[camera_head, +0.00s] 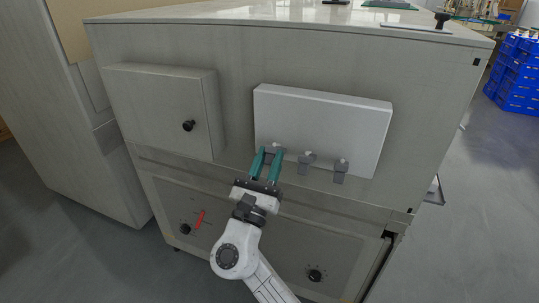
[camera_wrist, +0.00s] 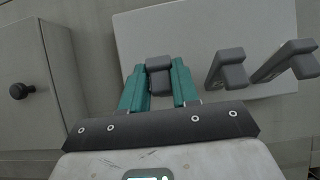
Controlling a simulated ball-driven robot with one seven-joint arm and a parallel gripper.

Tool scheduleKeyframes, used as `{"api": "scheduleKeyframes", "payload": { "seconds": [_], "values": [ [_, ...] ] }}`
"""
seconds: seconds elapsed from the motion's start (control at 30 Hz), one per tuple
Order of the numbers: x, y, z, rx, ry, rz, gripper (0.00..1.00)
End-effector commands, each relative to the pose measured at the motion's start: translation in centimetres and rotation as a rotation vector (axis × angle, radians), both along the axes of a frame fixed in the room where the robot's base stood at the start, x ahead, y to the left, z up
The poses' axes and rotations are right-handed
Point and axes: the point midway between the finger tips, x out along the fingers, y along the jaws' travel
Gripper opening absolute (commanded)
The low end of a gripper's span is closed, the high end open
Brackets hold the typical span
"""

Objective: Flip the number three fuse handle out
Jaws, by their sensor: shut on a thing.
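A white fuse panel (camera_head: 325,118) is on the front of the grey cabinet, and it shows behind the fingers in the wrist view (camera_wrist: 200,30). Three grey fuse handles sit in a row along its lower part: the left handle (camera_wrist: 159,76), the middle handle (camera_head: 306,163) and the right handle (camera_head: 340,172). I cannot read any numbers on them. My gripper (camera_head: 269,156), with teal fingers, is shut on the left handle, one finger on each side of it. The middle and right handles (camera_wrist: 288,62) are untouched, to the right of my gripper.
A closed box door with a black knob (camera_head: 189,126) is left of the panel. Below are a red lever (camera_head: 199,219) and black knobs (camera_head: 315,275). The cabinet top (camera_head: 290,14) is above. Blue crates (camera_head: 518,75) stand far right, beyond open floor.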

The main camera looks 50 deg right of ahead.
Motion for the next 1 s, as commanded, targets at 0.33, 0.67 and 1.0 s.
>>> {"api": "scheduleKeyframes", "payload": {
  "seconds": [0.33, 0.67, 1.0],
  "values": [
    [0.01, -0.30, -1.44, 0.014, 0.012, 0.001, 0.00],
    [-0.04, -0.37, -1.52, 0.014, 0.012, 0.000, 0.00],
    [-0.01, -0.19, -1.14, 0.009, 0.007, 0.000, 0.49]
  ]
}}
